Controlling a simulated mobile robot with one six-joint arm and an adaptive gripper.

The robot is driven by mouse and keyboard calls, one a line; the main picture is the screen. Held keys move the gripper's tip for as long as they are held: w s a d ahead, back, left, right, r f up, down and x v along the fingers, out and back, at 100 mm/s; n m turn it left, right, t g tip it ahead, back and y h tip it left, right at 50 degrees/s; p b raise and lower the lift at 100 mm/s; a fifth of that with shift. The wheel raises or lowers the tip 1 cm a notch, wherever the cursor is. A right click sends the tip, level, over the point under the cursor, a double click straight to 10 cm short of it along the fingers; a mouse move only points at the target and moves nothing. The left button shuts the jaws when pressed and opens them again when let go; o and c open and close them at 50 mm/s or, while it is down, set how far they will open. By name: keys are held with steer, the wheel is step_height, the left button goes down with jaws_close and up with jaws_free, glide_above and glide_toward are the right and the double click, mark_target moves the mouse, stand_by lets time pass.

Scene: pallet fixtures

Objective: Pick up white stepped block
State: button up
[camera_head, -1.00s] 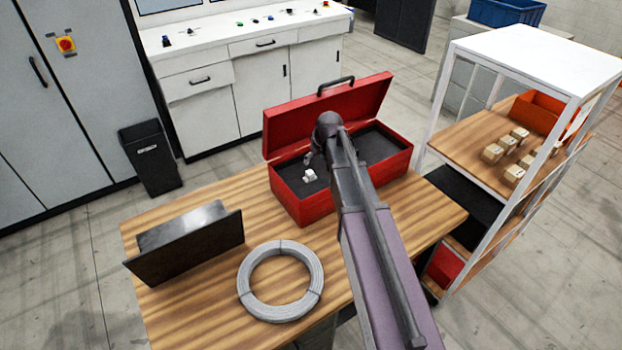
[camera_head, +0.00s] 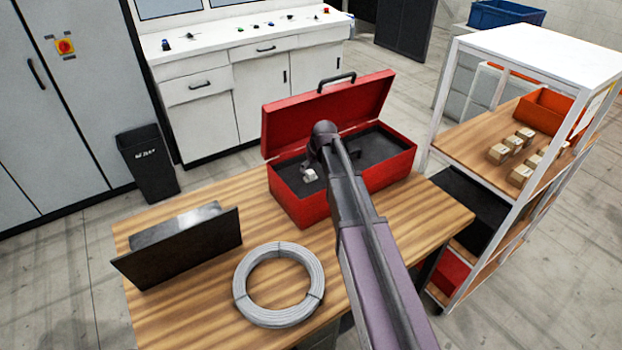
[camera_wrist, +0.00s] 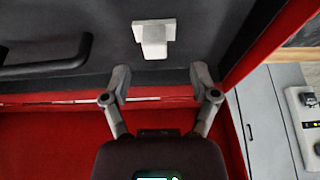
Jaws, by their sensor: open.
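The white stepped block (camera_head: 309,175) lies on the dark floor of the open red toolbox (camera_head: 303,207), toward its left end. In the wrist view the block (camera_wrist: 154,37) shows whole, with a wide flange and a narrower step. My gripper (camera_wrist: 160,78) is open and empty, its two fingers spread apart. The block is beyond the fingertips, roughly in line with the gap between them, and apart from them. In the head view my arm covers part of the toolbox interior and the gripper is mostly hidden.
The toolbox lid (camera_head: 330,110) stands open at the back. A dark handle (camera_wrist: 45,60) lies left in the wrist view. A wire coil (camera_head: 279,284) and a dark metal angle piece (camera_head: 180,250) are on the wooden table (camera_head: 215,290). A shelf rack (camera_head: 540,55) stands right.

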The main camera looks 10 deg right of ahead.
mark_target(310, 172)
steer(key=shift+f, duration=0.1)
stand_by(0.3)
steer(key=b+x, duration=0.3)
steer(key=shift+w+d, duration=0.25)
steer(key=shift+w, duration=0.05)
steer(key=shift+b+x, duration=0.85)
steer(key=shift+x, duration=0.1)
jaws_close()
